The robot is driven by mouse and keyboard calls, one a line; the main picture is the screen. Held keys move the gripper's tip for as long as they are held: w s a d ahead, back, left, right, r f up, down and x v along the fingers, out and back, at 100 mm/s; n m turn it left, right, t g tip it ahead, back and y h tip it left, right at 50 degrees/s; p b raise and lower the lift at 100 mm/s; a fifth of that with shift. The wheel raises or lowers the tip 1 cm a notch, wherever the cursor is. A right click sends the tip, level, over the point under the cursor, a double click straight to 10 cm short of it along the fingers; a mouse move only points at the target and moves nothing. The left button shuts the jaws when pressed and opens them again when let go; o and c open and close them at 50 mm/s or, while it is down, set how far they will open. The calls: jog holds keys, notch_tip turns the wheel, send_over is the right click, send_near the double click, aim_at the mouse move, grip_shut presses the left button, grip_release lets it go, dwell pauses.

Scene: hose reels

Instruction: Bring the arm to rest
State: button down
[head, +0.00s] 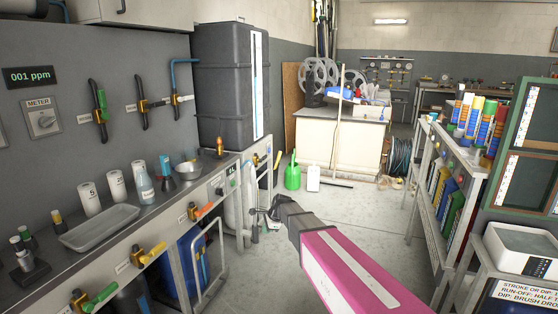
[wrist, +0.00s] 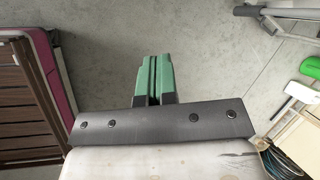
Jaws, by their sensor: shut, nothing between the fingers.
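My gripper (wrist: 154,75) shows in the wrist view with its green-padded fingers together and nothing between them. Below the fingers in that view is only bare grey floor. In the head view my pink arm (head: 345,275) reaches forward from the bottom edge, bent at a dark joint. My gripper (head: 250,212) is at its far end, low over the floor by the end of the counter; its fingers are small and hard to make out there.
A counter (head: 150,215) with bottles, a tray and valves runs along the left. A metal shelf (head: 440,185) with bottles and books stands right. A white bench (head: 340,135) and a green watering can (head: 292,176) are farther back. The middle floor is clear.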

jog(key=s+d+n+g+h, duration=0.2)
jog(key=s+d+n+h, duration=0.2)
jog(key=s+d+n, duration=1)
jog(key=s+d, duration=1)
jog(key=d, duration=0.2)
jog(key=shift+s+d+f+h, duration=0.15)
jog(key=shift+s+d+h, duration=0.1)
jog(key=shift+h, duration=0.15)
jog(key=shift+a, duration=0.15)
